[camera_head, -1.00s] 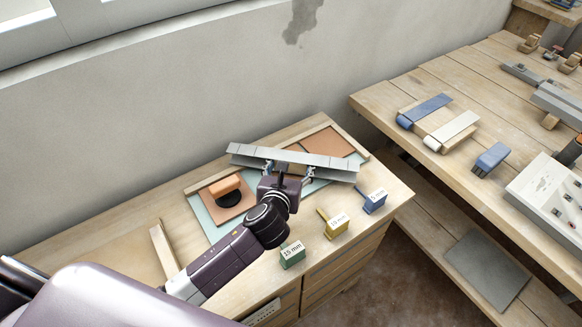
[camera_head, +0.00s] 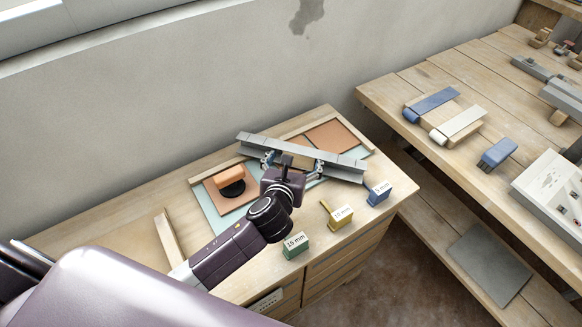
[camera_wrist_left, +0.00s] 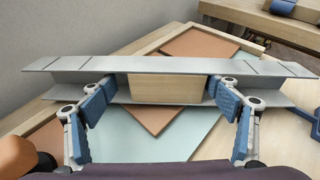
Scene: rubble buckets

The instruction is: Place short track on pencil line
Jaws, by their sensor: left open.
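A long grey metal track (camera_head: 345,167) with a ridged profile lies across the far part of the near bench. It also spans the left wrist view (camera_wrist_left: 185,66). My left gripper (camera_head: 292,164) is at its middle, with blue-padded fingers (camera_wrist_left: 168,104) spread apart along its near side. A pale wooden block (camera_wrist_left: 168,88) shows between the fingers against the track. I cannot tell whether the fingers touch the track. A pale green board (camera_head: 207,211) with orange tiles (camera_head: 334,135) lies partly hidden under the track. I cannot make out a pencil line. My right gripper is out of view.
Green (camera_head: 295,245), yellow (camera_head: 341,217) and blue (camera_head: 378,194) marked blocks stand near the bench's front edge. An orange-handled tool (camera_head: 230,182) sits left of the track. A wooden strip (camera_head: 168,238) lies further left. A second bench (camera_head: 470,90) with tools stands right.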

